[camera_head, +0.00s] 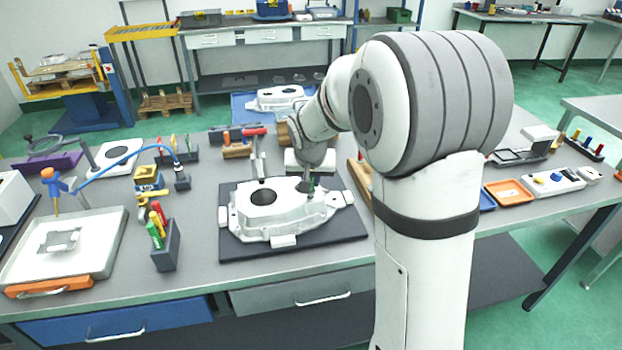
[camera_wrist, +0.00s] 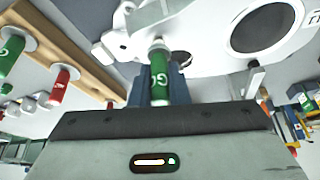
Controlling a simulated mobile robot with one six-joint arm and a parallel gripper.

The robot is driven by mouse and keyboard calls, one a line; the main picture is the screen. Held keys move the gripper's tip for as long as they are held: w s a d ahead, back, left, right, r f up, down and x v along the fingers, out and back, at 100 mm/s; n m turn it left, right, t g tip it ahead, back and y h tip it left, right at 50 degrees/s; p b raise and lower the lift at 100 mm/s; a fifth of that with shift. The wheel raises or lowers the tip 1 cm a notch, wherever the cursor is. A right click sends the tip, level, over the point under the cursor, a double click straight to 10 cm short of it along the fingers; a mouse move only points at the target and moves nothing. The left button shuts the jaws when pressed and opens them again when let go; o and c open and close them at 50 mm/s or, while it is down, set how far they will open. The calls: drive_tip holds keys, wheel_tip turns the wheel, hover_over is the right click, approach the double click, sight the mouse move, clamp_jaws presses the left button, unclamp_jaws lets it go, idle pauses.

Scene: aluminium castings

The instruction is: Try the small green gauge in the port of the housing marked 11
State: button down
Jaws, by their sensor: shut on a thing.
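My gripper (camera_wrist: 160,72) is shut on a small green gauge (camera_wrist: 158,88) with white lettering, partly hidden between the jaws. In the head view my gripper (camera_head: 309,184) is over the right end of a pale aluminium housing (camera_head: 245,226), and only a sliver of green shows there. The housing (camera_wrist: 207,45) fills the top of the wrist view, with a large dark round opening. A smaller dark port (camera_wrist: 181,58) shows just right of the gauge's pale tip. I cannot tell whether the tip touches the housing. A mark at the picture's right edge is cut off; I cannot read 11.
The housing lies on a dark mat (camera_head: 349,238). A wooden rack (camera_wrist: 75,48) in the wrist view holds green and red gauges. A dark holder (camera_head: 166,250) with coloured handles stands left of the mat. An orange tray (camera_head: 509,192) lies right of my arm.

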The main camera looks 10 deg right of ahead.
drive_tip(key=shift+f+b, duration=0.8)
drive_tip(key=shift+f, duration=0.1)
drive_tip(key=shift+r, duration=0.2)
idle(1.2)
drive_tip(key=shift+r+p, duration=2.45)
drive_tip(key=shift+r, duration=1.4)
